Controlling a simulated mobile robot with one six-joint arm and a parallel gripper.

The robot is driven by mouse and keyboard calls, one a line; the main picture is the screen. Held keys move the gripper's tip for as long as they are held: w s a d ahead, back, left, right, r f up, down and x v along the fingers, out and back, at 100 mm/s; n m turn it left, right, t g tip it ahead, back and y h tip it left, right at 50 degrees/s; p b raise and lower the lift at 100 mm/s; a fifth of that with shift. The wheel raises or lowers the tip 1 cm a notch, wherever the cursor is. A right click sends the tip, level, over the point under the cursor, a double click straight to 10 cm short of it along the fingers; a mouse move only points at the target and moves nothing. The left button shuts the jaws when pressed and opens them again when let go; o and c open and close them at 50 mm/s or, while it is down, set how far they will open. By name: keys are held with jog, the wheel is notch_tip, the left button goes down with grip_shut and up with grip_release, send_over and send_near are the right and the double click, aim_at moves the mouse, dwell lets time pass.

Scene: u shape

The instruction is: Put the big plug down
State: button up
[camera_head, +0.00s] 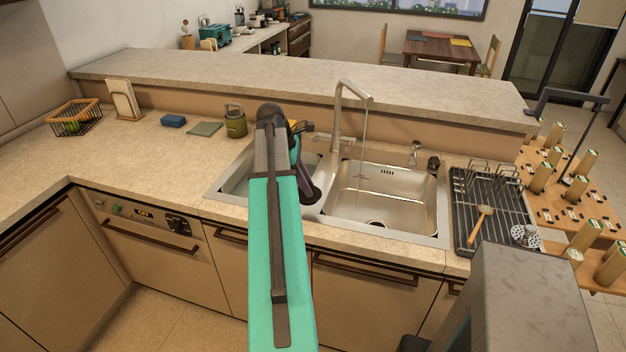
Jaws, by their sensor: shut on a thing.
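My gripper (308,192) is at the end of my teal arm, over the divider between the two sink basins. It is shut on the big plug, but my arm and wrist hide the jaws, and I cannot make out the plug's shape. The right basin (350,205) is empty of dishes, with a dark drain at its bottom front. Water runs from the tap (340,115) into it. The left basin (236,180) is partly covered by my arm. A small dark object (434,163) stands on the sink's back right corner.
A black drying rack (465,215) with a wooden brush (480,220) stands right of the sink. A green canister (235,121), a cloth (205,129) and a blue sponge (173,121) are to the left. The left counter (120,150) has free room.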

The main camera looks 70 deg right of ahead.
jog(key=d+p, duration=0.2)
jog(key=d, duration=0.4)
jog(key=shift+w+d+f, duration=0.2)
jog(key=shift+d+f, duration=0.1)
jog(key=shift+d, duration=0.05)
jog(key=shift+f, duration=0.15)
jog(key=shift+f+p, duration=0.8)
jog(key=shift+f, duration=0.8)
jog(key=shift+f, duration=0.1)
jog(key=o, duration=1.1)
jog(key=b+v, duration=0.4)
jog(key=v, duration=0.8)
